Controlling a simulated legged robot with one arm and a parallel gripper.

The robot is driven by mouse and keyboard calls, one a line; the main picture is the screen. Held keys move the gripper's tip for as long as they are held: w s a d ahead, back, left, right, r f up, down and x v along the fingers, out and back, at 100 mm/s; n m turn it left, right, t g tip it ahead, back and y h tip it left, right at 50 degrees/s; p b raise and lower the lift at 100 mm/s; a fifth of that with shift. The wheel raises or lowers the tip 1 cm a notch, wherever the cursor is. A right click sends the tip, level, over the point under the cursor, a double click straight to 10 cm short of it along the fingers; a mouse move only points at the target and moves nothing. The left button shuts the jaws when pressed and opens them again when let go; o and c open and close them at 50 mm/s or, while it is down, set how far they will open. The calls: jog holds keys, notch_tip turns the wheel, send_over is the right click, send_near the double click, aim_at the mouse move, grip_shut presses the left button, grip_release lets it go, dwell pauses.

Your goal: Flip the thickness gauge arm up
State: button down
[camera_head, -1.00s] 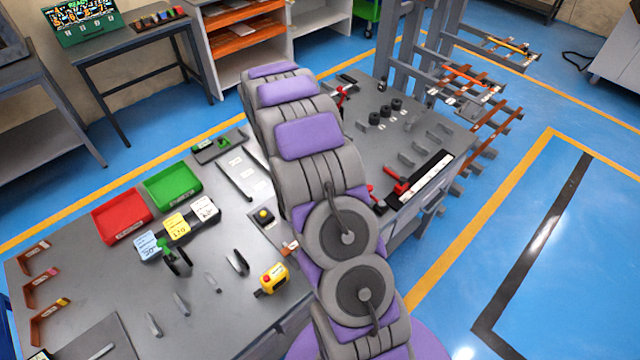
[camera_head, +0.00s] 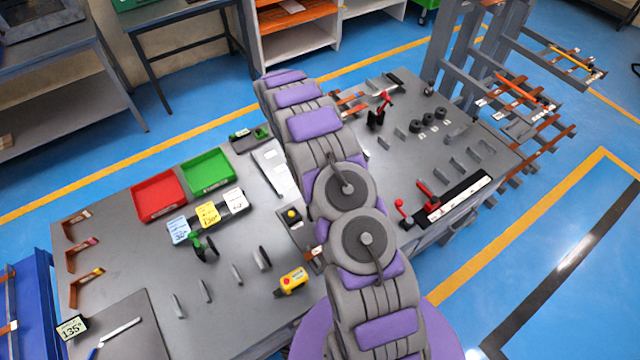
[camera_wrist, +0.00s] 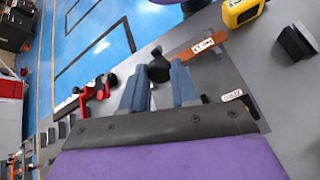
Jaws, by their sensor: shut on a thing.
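In the wrist view my gripper (camera_wrist: 161,84) shows as two blue-grey fingers with a dark round knob (camera_wrist: 158,70) between their tips. The fingers are closed on this knob. It seems to belong to the thickness gauge arm, but the rest of that arm is hidden behind my gripper, and I cannot tell its angle. A copper bar with a white label (camera_wrist: 204,46) lies just beyond the right finger. In the head view my arm covers the gripper and the knob.
A yellow device (camera_head: 292,282) and a black-and-yellow button box (camera_head: 292,217) are on the bench near my arm. A red-handled clamp (camera_head: 426,195) stands to the right. Red (camera_head: 158,212) and green (camera_head: 210,186) trays are on the left.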

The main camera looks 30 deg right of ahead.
jog(key=shift+w+g+p, duration=0.3)
jog(key=shift+w+p, duration=0.1)
jog(key=shift+p, duration=0.2)
jog(key=c, duration=0.9)
grip_release()
jog(key=shift+o, duration=0.2)
jog(key=shift+r, duration=0.15)
jog(key=s+a+r+p, duration=0.1)
jog(key=s+a+r, duration=0.1)
jog(key=s, duration=0.5)
jog(key=s+a+r+p, duration=0.1)
jog(key=s+a+r, duration=0.1)
jog(key=s, duration=0.6)
jog(key=shift+s+r, duration=0.25)
jog(key=shift+r, duration=0.05)
